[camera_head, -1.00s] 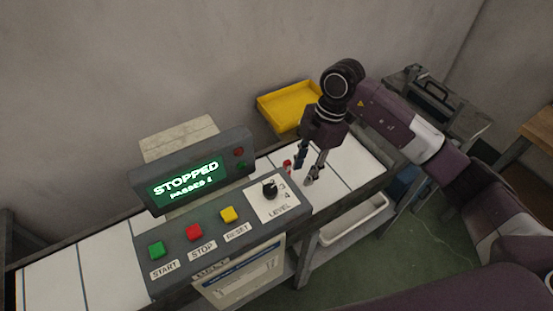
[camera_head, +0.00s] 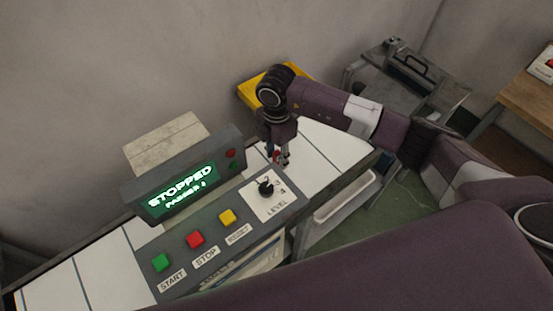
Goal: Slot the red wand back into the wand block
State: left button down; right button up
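A small red thing (camera_head: 276,155), which may be the top of the red wand, shows behind the control panel at the LEVEL dial. My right gripper (camera_head: 279,158) points down at it, with its fingers on or close beside it. The fingers look near each other, but they are small and partly hidden, so I cannot tell whether they are shut on it. I cannot make out the wand block. My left gripper is not in view.
The control panel (camera_head: 211,262) with green, red and yellow buttons and a STOPPED display (camera_head: 181,191) stands before the white conveyor (camera_head: 318,140). A yellow tray (camera_head: 254,94) lies behind my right wrist. A grey cart (camera_head: 430,92) stands at the back right.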

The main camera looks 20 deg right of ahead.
jog(key=c, duration=0.7)
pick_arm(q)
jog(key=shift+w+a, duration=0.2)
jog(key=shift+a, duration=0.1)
pick_arm(e)
grip_shut()
